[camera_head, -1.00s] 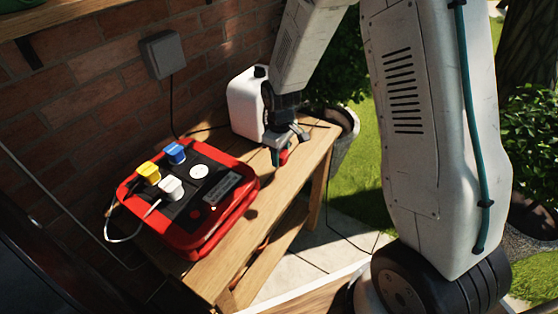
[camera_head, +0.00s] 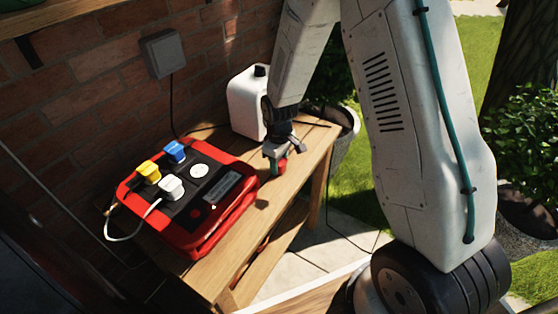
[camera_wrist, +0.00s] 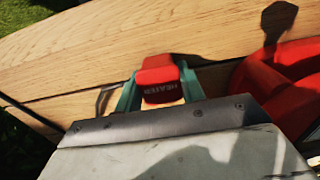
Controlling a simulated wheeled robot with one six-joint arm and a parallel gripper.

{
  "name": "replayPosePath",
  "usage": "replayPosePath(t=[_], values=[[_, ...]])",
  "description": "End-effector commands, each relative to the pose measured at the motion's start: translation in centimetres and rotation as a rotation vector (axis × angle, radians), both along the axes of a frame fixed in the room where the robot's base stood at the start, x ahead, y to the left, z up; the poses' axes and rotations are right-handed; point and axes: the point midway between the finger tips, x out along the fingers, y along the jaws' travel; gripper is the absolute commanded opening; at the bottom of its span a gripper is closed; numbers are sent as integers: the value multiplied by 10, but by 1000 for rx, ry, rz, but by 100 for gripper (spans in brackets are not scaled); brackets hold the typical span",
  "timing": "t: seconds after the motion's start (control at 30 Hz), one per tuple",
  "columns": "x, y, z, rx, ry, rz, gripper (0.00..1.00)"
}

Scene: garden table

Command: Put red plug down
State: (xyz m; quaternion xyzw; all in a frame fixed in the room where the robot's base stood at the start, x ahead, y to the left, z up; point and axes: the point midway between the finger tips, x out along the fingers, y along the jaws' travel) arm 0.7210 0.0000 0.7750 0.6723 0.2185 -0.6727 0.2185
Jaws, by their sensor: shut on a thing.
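The red plug (camera_wrist: 160,80) is between the two green fingers of my gripper (camera_wrist: 158,92) in the wrist view, with partly legible lettering on its side. My gripper is shut on it. In the head view my gripper (camera_head: 276,162) hangs over the wooden table (camera_head: 290,205), right of the red power box, and the red plug (camera_head: 282,167) shows as a small red patch at its fingers. I cannot tell whether the plug touches the tabletop.
The red power box (camera_head: 190,238) holds yellow (camera_head: 148,172), blue (camera_head: 175,152) and white (camera_head: 171,187) plugs. A white canister (camera_head: 245,100) stands behind my gripper. A grey wall box (camera_head: 161,53) has a cable. Bare tabletop lies around my gripper.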

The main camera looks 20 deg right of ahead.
Motion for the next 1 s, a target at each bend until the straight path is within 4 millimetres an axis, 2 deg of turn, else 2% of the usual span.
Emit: replayPosePath(t=[0.07,0.1,0.17,0.47,0.57,0.67,1.0], values=[[0,0,0,0,0,0,3],[0,0,0,0,0,0,45],[0,0,0,0,0,0,61],[0,0,1,0,-1,0,61],[1,0,8,0,-4,0,61],[1,0,24,0,-5,0,61],[1,0,98,0,-5,0,61]])
